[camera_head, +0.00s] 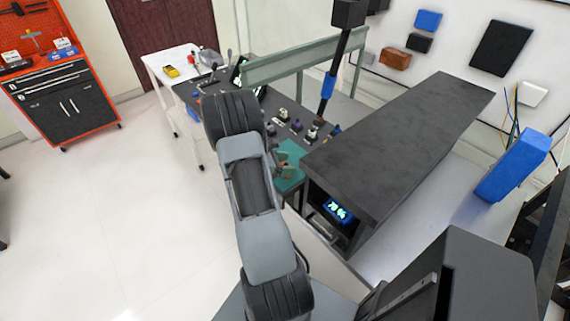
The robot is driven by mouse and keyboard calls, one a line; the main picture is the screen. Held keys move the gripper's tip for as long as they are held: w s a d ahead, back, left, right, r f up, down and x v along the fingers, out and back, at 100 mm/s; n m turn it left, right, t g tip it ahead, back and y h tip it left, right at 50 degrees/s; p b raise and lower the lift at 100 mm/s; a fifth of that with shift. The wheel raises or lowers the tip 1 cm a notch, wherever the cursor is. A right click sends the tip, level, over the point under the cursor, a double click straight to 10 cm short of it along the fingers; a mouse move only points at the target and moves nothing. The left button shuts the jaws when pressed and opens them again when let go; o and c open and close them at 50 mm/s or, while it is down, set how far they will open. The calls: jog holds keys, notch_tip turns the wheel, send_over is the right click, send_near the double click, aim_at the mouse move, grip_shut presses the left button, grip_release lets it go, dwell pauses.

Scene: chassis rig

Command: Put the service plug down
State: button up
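My arm rises from the bottom of the head view and reaches over the dark bench (270,101). Its far links hide most of its end, so I cannot make out the fingers of my gripper. A small reddish-brown and green shape (285,166) shows just right of the arm, over a teal mat (291,150) at the bench's near end. I cannot tell whether this shape is the service plug, part of my gripper, or both. No other thing can be surely picked out as the service plug.
Several small parts (284,114) stand on the bench right of my arm. A green beam (290,60) spans behind. A red tool cabinet (62,90) is far left; the left floor is clear.

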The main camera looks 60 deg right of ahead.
jog(key=shift+o, duration=0.7)
jog(key=shift+r, duration=0.1)
jog(key=shift+r, duration=0.25)
jog(key=v, duration=1.1)
jog(key=s+a+r+m+t+y, duration=0.1)
jog(key=a+r+m+t+y, duration=0.2)
jog(key=a, duration=0.7)
jog(key=s+a+r+m+t+y, duration=0.1)
jog(key=a+r+m+t+y, duration=0.2)
jog(key=a, duration=0.7)
jog(key=s+a+r+m+t+y, duration=0.1)
jog(key=a+r+m+t+y, duration=0.2)
jog(key=a+t, duration=0.3)
jog(key=a+r+y, duration=0.1)
jog(key=a, duration=0.3)
jog(key=shift+s+a+r+m+t+b, duration=0.25)
jog(key=shift+a+r+m+t+b, duration=0.05)
jog(key=shift+a+m+t, duration=0.1)
jog(key=shift+c, duration=0.3)
